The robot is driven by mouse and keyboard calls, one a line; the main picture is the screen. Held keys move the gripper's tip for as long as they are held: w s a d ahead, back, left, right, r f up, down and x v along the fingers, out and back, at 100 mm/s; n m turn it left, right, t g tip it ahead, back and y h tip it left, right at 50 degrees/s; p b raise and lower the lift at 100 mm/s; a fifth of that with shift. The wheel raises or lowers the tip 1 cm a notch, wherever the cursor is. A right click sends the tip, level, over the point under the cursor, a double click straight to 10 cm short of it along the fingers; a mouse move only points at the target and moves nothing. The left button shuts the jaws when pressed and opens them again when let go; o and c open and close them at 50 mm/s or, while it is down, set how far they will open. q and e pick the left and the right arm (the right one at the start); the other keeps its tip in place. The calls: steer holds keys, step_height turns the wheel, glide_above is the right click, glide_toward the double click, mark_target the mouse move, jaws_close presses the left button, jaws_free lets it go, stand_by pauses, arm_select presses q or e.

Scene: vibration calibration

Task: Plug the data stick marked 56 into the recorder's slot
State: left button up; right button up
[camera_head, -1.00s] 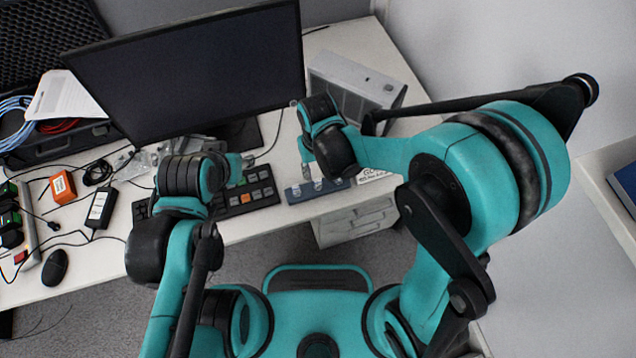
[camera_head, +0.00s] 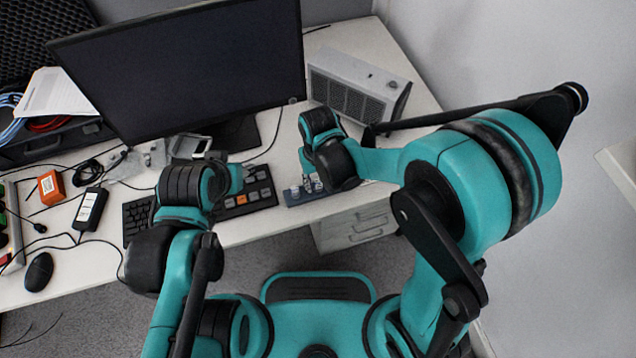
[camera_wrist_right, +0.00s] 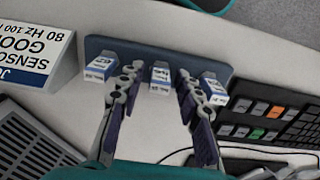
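Three data sticks with white-and-blue labels stand in a row on a blue holder (camera_wrist_right: 140,52). The middle stick (camera_wrist_right: 160,78) has a number that looks like 56, but it is small and upside down. The left stick (camera_wrist_right: 101,67) and right stick (camera_wrist_right: 214,90) flank it. My right gripper (camera_wrist_right: 160,74) is open, one finger on each side of the middle stick, with gaps visible. In the head view my right gripper (camera_head: 312,184) is over the holder (camera_head: 293,199). My left gripper (camera_head: 240,177) is beside the keypad; its fingers are not clear. I cannot identify the recorder's slot.
A grey vented box (camera_head: 357,86) stands at the back right. A monitor (camera_head: 185,70) fills the back. A keypad with an orange key (camera_head: 240,199) lies left of the holder. A printed sign (camera_wrist_right: 37,47) stands close by. Cables, an orange box (camera_head: 52,187) and a mouse (camera_head: 39,271) lie left.

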mark_target(318, 180)
jaws_close()
steer(key=shift+r+p, duration=0.55)
steer(key=shift+r, duration=0.35)
stand_by(0.9)
steer(key=shift+r+p, duration=1.25)
steer(key=shift+r, duration=0.4)
